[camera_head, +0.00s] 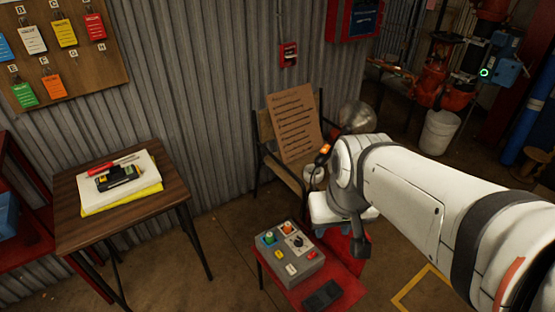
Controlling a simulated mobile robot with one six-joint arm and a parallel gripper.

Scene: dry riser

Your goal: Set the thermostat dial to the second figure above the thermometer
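A grey control box (290,268) sits on a low red table at the bottom middle. Its top carries a dark rotary dial (297,242) with a pale marking, a green button (268,238), and small yellow, white and red parts. The dial's figures and pointer are too small to read. I cannot make out a thermometer or tell whether this dial is the thermostat. My white arm comes in from the right and ends in a dark grey wrist part right of the box, apart from the dial. My gripper's fingers cannot be made out.
A wooden table (130,215) at left holds papers, a screwdriver and a yellow-black device. A chair with a cardboard sign (294,123) stands behind the box. A tag board (62,50) hangs on the corrugated wall. Red pipework and a white bucket (439,132) are at back right.

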